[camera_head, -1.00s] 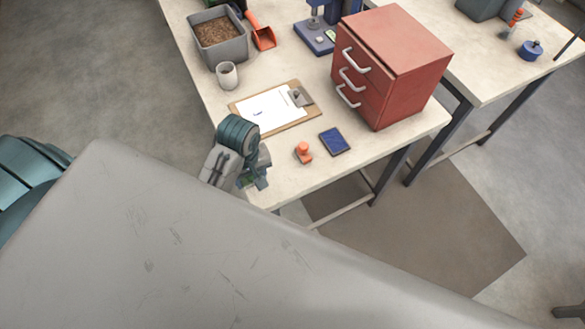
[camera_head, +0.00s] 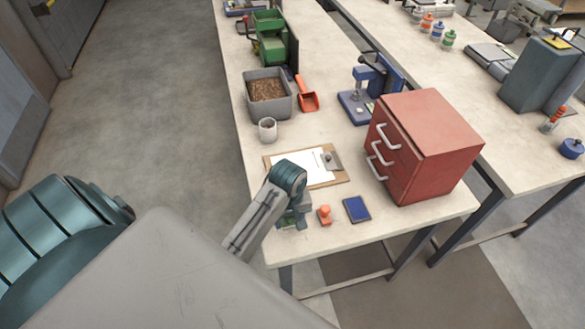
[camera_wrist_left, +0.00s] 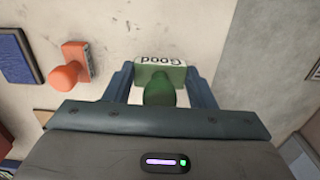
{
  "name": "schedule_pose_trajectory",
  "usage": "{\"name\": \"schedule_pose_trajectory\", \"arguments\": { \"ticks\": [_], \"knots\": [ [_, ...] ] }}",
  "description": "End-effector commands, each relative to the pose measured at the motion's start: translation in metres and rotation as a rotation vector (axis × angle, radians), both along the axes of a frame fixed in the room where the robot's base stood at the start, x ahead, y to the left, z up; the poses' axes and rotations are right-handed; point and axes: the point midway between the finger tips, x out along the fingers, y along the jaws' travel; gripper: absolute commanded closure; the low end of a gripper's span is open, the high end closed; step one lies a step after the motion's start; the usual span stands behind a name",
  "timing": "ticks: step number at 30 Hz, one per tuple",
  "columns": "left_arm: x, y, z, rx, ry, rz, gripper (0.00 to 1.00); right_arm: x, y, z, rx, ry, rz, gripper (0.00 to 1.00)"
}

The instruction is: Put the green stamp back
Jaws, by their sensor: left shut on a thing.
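My left gripper (camera_head: 294,222) is at the near left part of the table, left of the orange stamp (camera_head: 324,215). In the left wrist view its fingers (camera_wrist_left: 163,88) are shut on the green stamp (camera_wrist_left: 158,93), whose base carries the word "Good". In the head view the green stamp is mostly hidden by the gripper. Whether its base touches the table cannot be told. The orange stamp also shows in the left wrist view (camera_wrist_left: 66,76), beside the blue ink pad (camera_wrist_left: 16,56). My right gripper is not in view.
The ink pad (camera_head: 357,208) lies right of the orange stamp. A clipboard (camera_head: 334,178) lies behind the gripper, and a red drawer cabinet (camera_head: 437,135) stands at right. A cup (camera_head: 267,130) and a pellet bin (camera_head: 282,107) are farther back. The table's near edge is close.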

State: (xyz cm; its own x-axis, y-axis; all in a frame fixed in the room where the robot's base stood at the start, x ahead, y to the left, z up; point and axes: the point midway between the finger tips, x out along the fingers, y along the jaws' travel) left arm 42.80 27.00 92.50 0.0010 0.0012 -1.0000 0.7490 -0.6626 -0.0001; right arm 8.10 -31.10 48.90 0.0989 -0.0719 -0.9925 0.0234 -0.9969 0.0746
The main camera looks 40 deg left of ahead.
Motion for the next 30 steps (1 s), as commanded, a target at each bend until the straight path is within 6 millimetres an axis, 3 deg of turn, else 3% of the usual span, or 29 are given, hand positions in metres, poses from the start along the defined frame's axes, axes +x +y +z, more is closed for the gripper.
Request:
{"name": "schedule_pose_trajectory", "arguments": {
  "ticks": [6, 13, 25, 26, 27, 28, 30],
  "knots": [
    [0.021, 0.002, 0.000, 0.000, 0.000, 0.000, 0.64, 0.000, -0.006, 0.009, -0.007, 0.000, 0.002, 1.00],
    [0.018, 0.002, -0.033, -0.001, 0.003, 0.000, 0.64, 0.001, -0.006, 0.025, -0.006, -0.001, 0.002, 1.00],
    [0.018, 0.002, -0.041, 0.000, 0.001, 0.000, 0.64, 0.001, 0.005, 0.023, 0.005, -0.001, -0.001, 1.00],
    [0.018, 0.002, -0.040, 0.000, 0.001, 0.000, 0.44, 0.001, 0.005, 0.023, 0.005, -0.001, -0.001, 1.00],
    [0.018, 0.002, -0.040, -0.001, 0.001, 0.000, 0.36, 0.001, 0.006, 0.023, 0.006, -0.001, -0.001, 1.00],
    [0.018, 0.002, -0.040, -0.001, 0.001, 0.000, 0.30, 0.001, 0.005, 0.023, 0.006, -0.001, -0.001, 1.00],
    [0.018, 0.002, -0.040, -0.001, 0.001, 0.000, 0.28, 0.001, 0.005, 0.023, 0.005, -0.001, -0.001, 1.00]
  ]
}}
